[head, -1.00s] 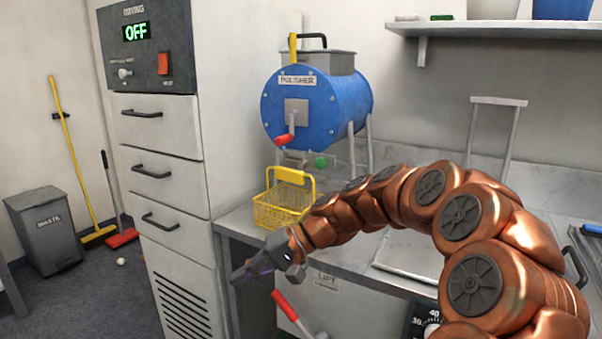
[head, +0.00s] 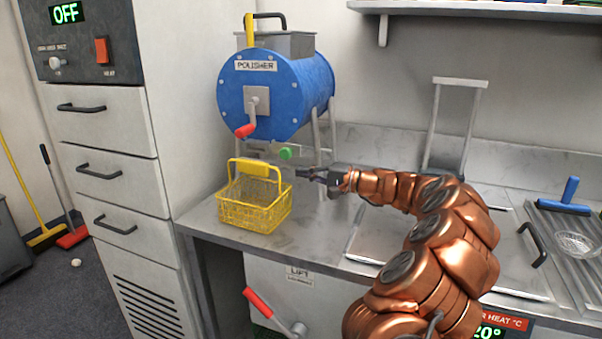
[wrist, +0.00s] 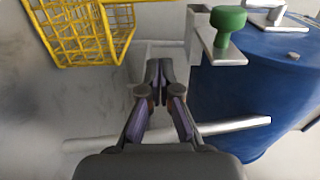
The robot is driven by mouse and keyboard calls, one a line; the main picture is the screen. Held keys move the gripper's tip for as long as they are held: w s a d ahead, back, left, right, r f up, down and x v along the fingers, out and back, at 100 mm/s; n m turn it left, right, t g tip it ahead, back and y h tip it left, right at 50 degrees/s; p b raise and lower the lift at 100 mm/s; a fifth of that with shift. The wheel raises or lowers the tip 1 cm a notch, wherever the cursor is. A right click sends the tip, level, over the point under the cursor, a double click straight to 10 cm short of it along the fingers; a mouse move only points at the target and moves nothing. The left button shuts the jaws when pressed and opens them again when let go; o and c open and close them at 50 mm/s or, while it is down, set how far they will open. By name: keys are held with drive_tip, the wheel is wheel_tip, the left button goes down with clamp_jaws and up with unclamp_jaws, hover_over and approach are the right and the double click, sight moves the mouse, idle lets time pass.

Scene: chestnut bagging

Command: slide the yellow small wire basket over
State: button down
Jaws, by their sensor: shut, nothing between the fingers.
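The yellow small wire basket (head: 254,205) stands upright on the metal counter under the blue polisher, its handle raised. In the wrist view the basket (wrist: 78,35) is at the upper left. My gripper (head: 300,173) is just to the right of the basket, near handle height in the head view. Its fingers (wrist: 159,72) are together and empty in the wrist view. A gap shows between the fingertips and the basket in the wrist view. The basket looks empty.
The blue polisher (head: 270,95) stands behind, with a red crank (head: 245,131), a green knob (head: 285,153) and metal legs close to my gripper. A tall cabinet (head: 185,100) is left of the basket. A red lever (head: 258,303) sticks out below the counter (head: 215,228).

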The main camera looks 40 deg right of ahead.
sight(265, 177)
drive_tip(key=w+a, duration=0.5)
drive_tip(key=a, duration=0.2)
drive_tip(key=shift+a, duration=0.3)
drive_tip(key=shift+w+f, duration=0.1)
idle(0.4)
drive_tip(key=shift+s+a+b, duration=0.15)
drive_tip(key=shift+a+b, duration=0.3)
drive_tip(key=shift+a, duration=0.15)
drive_tip(key=shift+s+a+b, duration=0.15)
drive_tip(key=shift+a+b, duration=0.3)
drive_tip(key=shift+a, duration=0.1)
drive_tip(key=shift+d, duration=0.15)
drive_tip(key=s+d+p, duration=0.1)
drive_tip(key=s+d, duration=0.6)
drive_tip(key=d, duration=0.1)
drive_tip(key=shift+s+d, duration=0.25)
drive_tip(key=shift+s, duration=0.05)
